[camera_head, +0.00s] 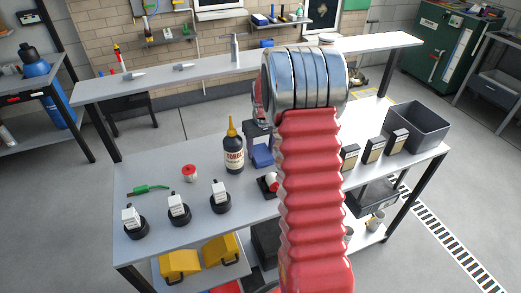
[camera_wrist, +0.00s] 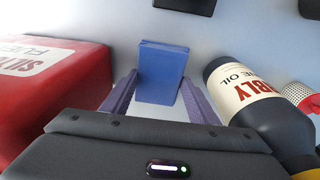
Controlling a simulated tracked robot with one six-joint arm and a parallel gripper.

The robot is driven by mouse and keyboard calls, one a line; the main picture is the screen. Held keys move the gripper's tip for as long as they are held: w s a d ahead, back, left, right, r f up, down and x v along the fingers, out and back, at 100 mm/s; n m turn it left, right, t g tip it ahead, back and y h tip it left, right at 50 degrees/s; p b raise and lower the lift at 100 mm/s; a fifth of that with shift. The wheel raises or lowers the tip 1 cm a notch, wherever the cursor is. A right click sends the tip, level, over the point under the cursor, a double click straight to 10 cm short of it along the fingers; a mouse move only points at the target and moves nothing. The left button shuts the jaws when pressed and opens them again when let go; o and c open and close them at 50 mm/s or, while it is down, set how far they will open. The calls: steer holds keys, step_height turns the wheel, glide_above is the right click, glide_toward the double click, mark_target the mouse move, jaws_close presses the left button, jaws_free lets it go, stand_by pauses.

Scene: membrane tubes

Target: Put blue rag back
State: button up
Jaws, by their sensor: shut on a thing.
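The blue rag is a folded blue block (camera_wrist: 162,72) in the middle of the wrist view. My gripper (camera_wrist: 160,88) is shut on it, with one finger on each side. In the head view the blue rag (camera_head: 262,157) shows below my gripper (camera_head: 259,143), beside the dark oil bottle, over the grey worktable (camera_head: 150,172). My red arm hides part of the area to the right. I cannot tell whether the rag touches the table.
The oil bottle (camera_wrist: 245,92) with a yellow nozzle stands close on the right in the wrist view, and a red can (camera_wrist: 50,90) close on the left. Black-based items (camera_head: 179,210) stand front left. A grey bin (camera_head: 418,128) stands at the right end.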

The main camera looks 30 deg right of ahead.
mark_target(262, 155)
steer(key=shift+f, duration=0.1)
steer(key=o, duration=0.9)
steer(key=shift+o, duration=0.2)
step_height(262, 155, up, 12)
steer(key=s, duration=0.1)
steer(key=shift+s+a, duration=0.15)
steer(key=shift+s, duration=0.1)
stand_by(0.5)
